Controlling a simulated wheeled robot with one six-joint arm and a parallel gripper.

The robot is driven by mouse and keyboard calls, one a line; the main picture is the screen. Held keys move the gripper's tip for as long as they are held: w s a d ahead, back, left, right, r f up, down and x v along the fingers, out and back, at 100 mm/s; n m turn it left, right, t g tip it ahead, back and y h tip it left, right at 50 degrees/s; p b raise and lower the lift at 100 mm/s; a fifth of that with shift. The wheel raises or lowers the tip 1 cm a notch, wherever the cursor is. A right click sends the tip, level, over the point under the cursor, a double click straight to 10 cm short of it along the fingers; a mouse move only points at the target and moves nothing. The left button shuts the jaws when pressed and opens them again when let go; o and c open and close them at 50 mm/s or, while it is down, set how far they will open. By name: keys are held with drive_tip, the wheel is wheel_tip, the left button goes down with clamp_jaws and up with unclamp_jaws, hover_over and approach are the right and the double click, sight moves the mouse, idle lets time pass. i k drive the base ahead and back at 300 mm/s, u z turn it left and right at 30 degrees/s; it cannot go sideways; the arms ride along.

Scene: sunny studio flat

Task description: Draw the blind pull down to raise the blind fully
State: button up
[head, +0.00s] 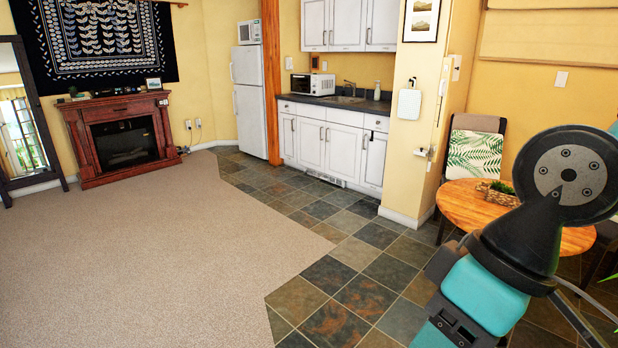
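A tan, blind-like panel with horizontal folds (550,38) hangs on the yellow wall at the top right; its top is cut off by the picture edge. A narrow upright strip with a small pale piece (441,100) shows on the side of the wall pillar; I cannot tell whether it is the blind pull. My arm's dark and teal links fill the lower right and hide part of the wall and table. My gripper is not in view.
A round wooden table (462,208) with a planter (498,194) stands at right, close behind my arm in the picture. A chair with a leaf-print cushion (474,154) is behind it. The carpet (150,260) and the slate tiles (365,262) are clear.

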sight(443, 82)
drive_tip(key=u, duration=0.05)
drive_tip(key=i, duration=2.65)
drive_tip(key=z, duration=0.65)
drive_tip(key=i, duration=2.5)
drive_tip(key=z, duration=0.5)
